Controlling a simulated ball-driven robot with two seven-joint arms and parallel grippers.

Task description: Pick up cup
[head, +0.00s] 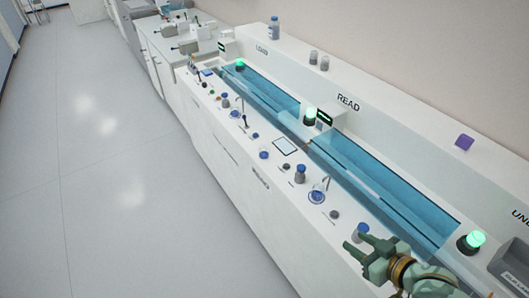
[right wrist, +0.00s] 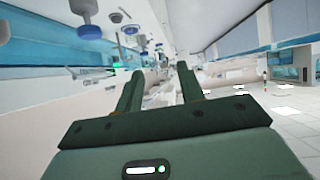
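My right gripper (head: 355,243) is at the lower right in the head view, over the front ledge of the counter. Its two fingers are apart with nothing between them, as the right wrist view (right wrist: 157,80) also shows. A small blue-topped container (head: 361,230) stands just beyond the fingertips, partly hidden by the gripper. Other small blue-lidded containers stand along the ledge, one of them a grey jar (head: 300,174). I cannot tell which of these is the cup. My left gripper is not in view.
A long counter (head: 240,170) runs diagonally, with a blue see-through tube track (head: 400,195) behind the ledge. Green lamps (head: 472,242) stand along it. A tablet (head: 285,146) lies on the ledge. A grey bin (head: 514,265) is at the right. The floor (head: 110,190) at left is clear.

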